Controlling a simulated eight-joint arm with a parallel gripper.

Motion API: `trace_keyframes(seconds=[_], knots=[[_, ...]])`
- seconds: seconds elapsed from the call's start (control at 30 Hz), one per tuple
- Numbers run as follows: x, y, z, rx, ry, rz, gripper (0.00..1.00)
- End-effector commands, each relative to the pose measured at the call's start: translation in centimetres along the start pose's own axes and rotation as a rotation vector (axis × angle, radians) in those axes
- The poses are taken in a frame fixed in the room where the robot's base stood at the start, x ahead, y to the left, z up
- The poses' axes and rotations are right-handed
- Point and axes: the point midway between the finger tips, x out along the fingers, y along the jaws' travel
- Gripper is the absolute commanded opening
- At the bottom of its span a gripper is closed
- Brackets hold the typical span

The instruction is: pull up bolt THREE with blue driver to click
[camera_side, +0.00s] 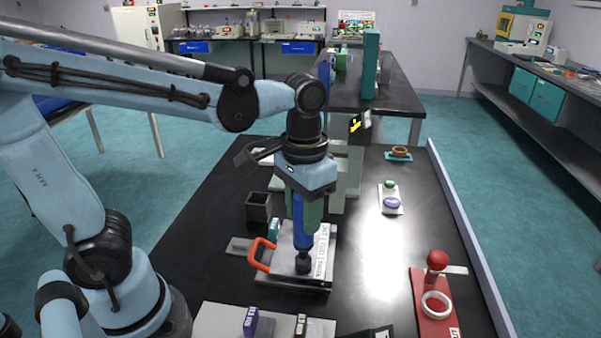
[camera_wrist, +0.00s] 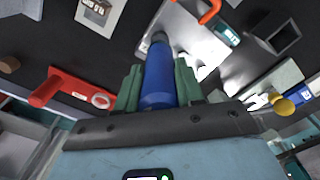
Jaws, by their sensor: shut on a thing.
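The blue driver (camera_side: 302,232) stands upright in my gripper (camera_side: 308,208), point down. Its dark tip is over or on a pale metal plate (camera_side: 283,277) with a lettered white strip; I cannot tell whether it touches a bolt. In the wrist view, the green fingers of my gripper (camera_wrist: 158,90) are shut on both sides of the driver (camera_wrist: 160,72), whose far end reaches the plate (camera_wrist: 190,32). Bolt THREE cannot be made out; the driver tip covers that spot.
An orange handle (camera_side: 262,254) stands at the plate's left edge. A dark open box (camera_side: 258,207) is behind it. A red fixture with a white ring (camera_side: 436,305) is at right. A white tray (camera_side: 390,197) holds green and purple pieces. The black table between them is clear.

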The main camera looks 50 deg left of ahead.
Motion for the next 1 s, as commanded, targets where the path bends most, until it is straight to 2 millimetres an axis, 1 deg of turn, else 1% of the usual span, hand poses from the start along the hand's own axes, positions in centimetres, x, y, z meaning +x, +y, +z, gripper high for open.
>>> trace_keyframes(seconds=[0.27,0.37,0.8,1.0], knots=[[0.1,0.0,0.0,0.0,0.002,0.0,0.0],[-0.2,0.0,0.0,0.0,0.002,0.0,0.0],[-3.8,0.0,0.0,0.0,0.001,0.0,0.0],[-4.9,0.0,0.0,0.0,0.001,0.0,0.0]])
